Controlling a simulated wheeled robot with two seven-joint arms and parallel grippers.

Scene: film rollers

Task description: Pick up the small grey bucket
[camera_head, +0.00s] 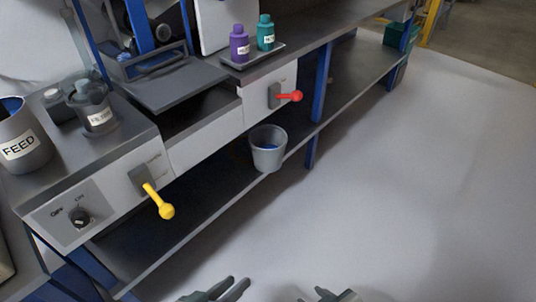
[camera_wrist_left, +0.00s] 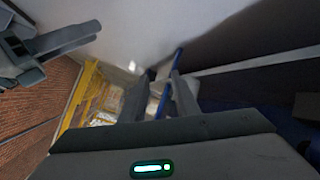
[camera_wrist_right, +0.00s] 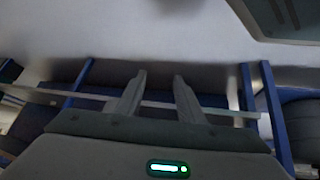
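The small grey bucket (camera_head: 268,150) is upright in the middle of the head view, at the front edge of the lower shelf, below the red lever. Something blue shows inside it. My left gripper (camera_head: 222,290) is at the bottom edge of the head view, well apart from the bucket. Its fingers are spread and empty in the left wrist view (camera_wrist_left: 158,85). My right gripper (camera_head: 326,294) is at the bottom edge, to the right of the left one. Its fingers stand apart and empty in the right wrist view (camera_wrist_right: 157,80). I cannot make out the bucket in either wrist view.
The bench has a yellow lever (camera_head: 158,201), a red lever (camera_head: 288,96) and a knob (camera_head: 80,217) on its front. A FEED bucket (camera_head: 21,140), and purple (camera_head: 239,43) and green (camera_head: 265,33) bottles stand on top. A blue post (camera_head: 321,85) is right of the grey bucket. The floor at right is clear.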

